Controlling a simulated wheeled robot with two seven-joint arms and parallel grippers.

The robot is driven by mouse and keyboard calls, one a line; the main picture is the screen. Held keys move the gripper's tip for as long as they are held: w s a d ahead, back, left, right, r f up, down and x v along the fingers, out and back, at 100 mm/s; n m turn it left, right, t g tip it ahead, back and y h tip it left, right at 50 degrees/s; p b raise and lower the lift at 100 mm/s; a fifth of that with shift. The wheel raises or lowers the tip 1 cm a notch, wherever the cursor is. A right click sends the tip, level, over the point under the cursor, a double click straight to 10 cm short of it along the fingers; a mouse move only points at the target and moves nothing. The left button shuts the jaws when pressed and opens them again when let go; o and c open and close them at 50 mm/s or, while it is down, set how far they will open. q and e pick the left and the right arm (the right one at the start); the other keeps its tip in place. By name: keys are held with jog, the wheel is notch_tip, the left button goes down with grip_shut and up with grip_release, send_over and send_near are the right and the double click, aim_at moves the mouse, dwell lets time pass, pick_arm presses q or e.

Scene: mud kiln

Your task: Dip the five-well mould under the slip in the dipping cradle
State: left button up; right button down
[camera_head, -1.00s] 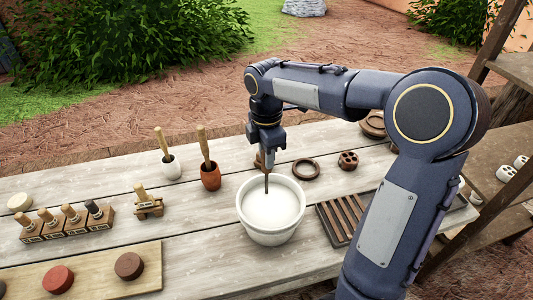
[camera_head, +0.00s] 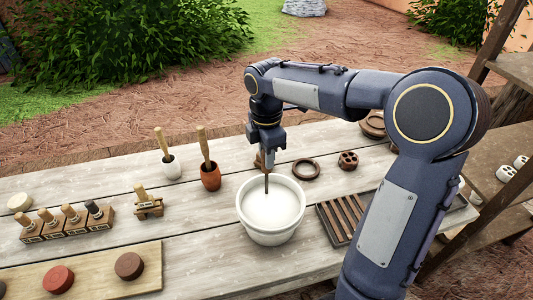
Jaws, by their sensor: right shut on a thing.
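My right gripper (camera_head: 267,147) is above the white bucket (camera_head: 250,228). It is shut on a thin dark upright rod (camera_head: 267,184), which looks like the stem of the dipping cradle. The rod's lower end goes into the white slip (camera_head: 282,207) in the bucket. Whatever is below the surface is hidden, so I cannot see the cradle's lower part or a mould in it. A small brown round piece with several holes (camera_head: 348,160) stands on the table right of the bucket. My left gripper is not in view.
A brown ring (camera_head: 306,169) lies behind the bucket and a slatted rack (camera_head: 340,220) to its right.

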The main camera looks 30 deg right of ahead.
jog(key=shift+r+p, duration=4.3)
jog(key=shift+r, duration=0.45)
jog(key=shift+r+p, duration=0.85)
jog(key=shift+r, duration=0.65)
jog(key=shift+a, duration=0.1)
